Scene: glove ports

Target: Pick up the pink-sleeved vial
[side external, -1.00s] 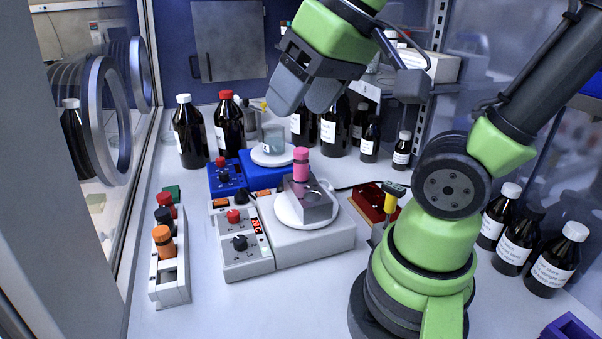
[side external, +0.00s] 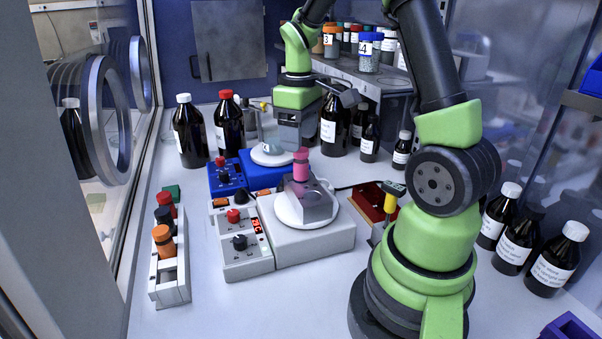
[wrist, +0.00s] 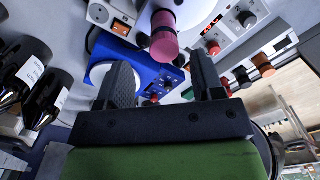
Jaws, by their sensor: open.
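The pink-sleeved vial (side external: 301,165) stands upright in a metal block (side external: 310,203) on the white plate of the grey hotplate (side external: 315,246). My gripper (side external: 291,143) points down behind the vial, over the blue stirrer side, and its fingertips are partly hidden there. In the wrist view the vial's pink sleeve (wrist: 164,38) shows beyond and between the tips of my gripper (wrist: 161,64). The fingers are apart and nothing is between them.
Dark bottles (side external: 190,132) stand along the back. A white rack (side external: 169,275) with capped vials is at left. A red-topped box (side external: 373,204) is right of the hotplate. The front bench is clear.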

